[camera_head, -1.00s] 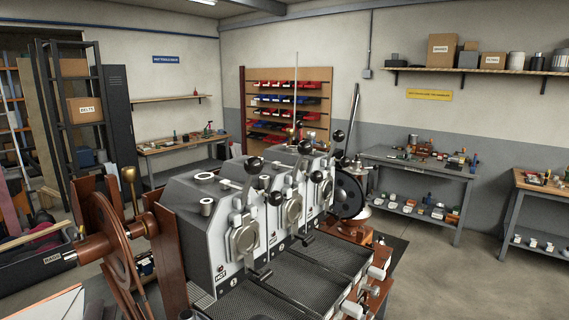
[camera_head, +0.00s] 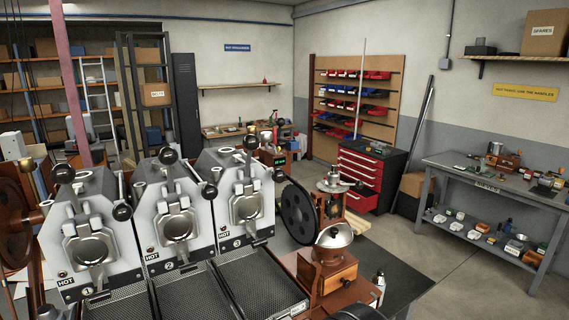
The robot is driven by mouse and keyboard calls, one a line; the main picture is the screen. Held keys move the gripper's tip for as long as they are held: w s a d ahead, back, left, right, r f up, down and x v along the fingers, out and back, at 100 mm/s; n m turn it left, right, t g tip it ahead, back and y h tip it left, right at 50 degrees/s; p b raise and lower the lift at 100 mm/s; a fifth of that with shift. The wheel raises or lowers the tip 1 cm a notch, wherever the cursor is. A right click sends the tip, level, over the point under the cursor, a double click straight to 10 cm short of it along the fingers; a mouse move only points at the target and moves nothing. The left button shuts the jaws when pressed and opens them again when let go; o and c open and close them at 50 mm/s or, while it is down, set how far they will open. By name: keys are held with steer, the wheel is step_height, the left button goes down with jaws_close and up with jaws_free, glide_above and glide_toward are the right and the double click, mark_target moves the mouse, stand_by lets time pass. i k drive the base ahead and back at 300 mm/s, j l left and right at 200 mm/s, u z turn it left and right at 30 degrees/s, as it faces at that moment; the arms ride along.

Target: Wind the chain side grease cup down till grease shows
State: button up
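The sample roaster (camera_head: 130,215) fills the left and middle of the head view, with its three numbered, HOT-marked stations side by side. A brown wheel (camera_head: 14,222) is cut by the left edge. A small brass-coloured piece (camera_head: 275,117) shows behind the third station; I cannot tell whether it is a grease cup. No grease can be made out. My gripper is not in view.
A hand grinder (camera_head: 331,264) stands right of the roaster's front. Behind it are another grinder (camera_head: 333,183) and a red drawer cabinet (camera_head: 359,179). A grey workbench (camera_head: 478,183) stands right. Open floor lies between bench and roaster.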

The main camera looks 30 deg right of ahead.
mark_target(250, 129)
steer(key=i+l, duration=0.2)
steer(key=l, duration=0.15)
steer(key=i+l, duration=0.45)
steer(key=l, duration=0.25)
steer(key=i+l, duration=0.2)
steer(key=l, duration=0.15)
steer(key=k, duration=0.55)
steer(key=u, duration=0.05)
